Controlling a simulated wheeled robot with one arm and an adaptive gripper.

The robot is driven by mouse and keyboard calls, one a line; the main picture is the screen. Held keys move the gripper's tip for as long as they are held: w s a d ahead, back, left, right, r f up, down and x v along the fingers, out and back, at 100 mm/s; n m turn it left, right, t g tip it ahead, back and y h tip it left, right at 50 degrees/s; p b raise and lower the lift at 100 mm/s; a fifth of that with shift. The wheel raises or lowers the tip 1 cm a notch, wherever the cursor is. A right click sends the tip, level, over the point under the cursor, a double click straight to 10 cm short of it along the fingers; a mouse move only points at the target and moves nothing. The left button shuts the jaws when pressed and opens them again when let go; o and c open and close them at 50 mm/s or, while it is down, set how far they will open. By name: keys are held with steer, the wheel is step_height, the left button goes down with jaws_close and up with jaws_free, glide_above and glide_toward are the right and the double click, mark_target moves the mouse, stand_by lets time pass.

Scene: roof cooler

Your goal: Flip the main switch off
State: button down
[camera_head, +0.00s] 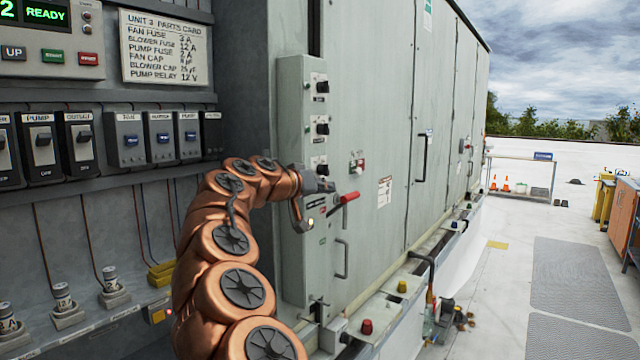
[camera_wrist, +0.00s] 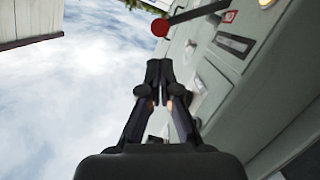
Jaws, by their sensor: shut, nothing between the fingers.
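The main switch appears to be the lever with a red handle (camera_head: 345,198) on the narrow grey control panel (camera_head: 292,90) of the cooler cabinet. Its handle points out to the right and slightly up. In the wrist view its round red end (camera_wrist: 160,27) and dark shaft show at the top, beyond my fingertips. My gripper (camera_head: 318,184) is at the panel, just left of and above the red handle. The wrist view shows the fingers (camera_wrist: 158,75) closed together and empty, with a visible gap to the red end. Part of the lever's base is hidden behind my gripper.
Black knobs (camera_head: 320,87) line the panel above. A small red switch (camera_head: 357,166) and a door handle (camera_head: 342,258) are nearby. Breakers (camera_head: 130,138) and a parts card (camera_head: 165,48) are at left. The roof at right is largely open, with grey mats (camera_head: 580,280).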

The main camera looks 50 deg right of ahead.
steer(key=shift+p+x, duration=0.75)
steer(key=shift+x, duration=1.9)
steer(key=shift+f, duration=0.1)
